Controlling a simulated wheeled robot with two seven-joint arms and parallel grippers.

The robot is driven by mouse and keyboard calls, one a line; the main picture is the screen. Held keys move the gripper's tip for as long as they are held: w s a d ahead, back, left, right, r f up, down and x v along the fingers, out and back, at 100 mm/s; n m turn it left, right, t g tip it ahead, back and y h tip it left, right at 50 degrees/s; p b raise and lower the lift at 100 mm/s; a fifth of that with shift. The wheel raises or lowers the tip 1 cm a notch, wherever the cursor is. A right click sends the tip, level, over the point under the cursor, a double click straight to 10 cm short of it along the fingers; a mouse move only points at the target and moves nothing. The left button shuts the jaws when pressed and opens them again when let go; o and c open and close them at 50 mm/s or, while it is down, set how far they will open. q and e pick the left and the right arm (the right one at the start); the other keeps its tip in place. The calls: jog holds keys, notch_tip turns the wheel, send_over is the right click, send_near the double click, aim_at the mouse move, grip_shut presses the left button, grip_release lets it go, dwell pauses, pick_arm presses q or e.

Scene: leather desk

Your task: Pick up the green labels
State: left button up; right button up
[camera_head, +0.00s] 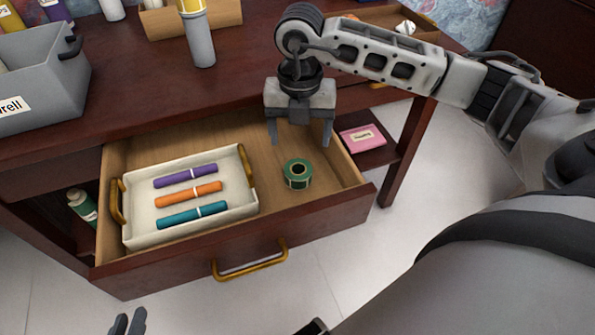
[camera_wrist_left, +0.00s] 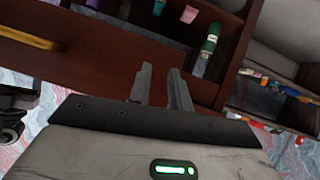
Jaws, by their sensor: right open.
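The roll is not seen there.
A white tray (camera_head: 131,217) with purple, orange and teal rolled items fills the drawer's left side. The drawer (camera_head: 330,208) has raised walls around the roll. A grey bin (camera_head: 75,80) and a tall bottle (camera_head: 199,45) stand on the desk. A pink box (camera_head: 362,138) lies on a low shelf.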

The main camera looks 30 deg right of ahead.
aim_at(298, 168)
jog(key=f, duration=1)
jog(key=shift+a+b, duration=0.2)
jog(key=shift+b, duration=0.1)
jog(key=c, duration=1.1)
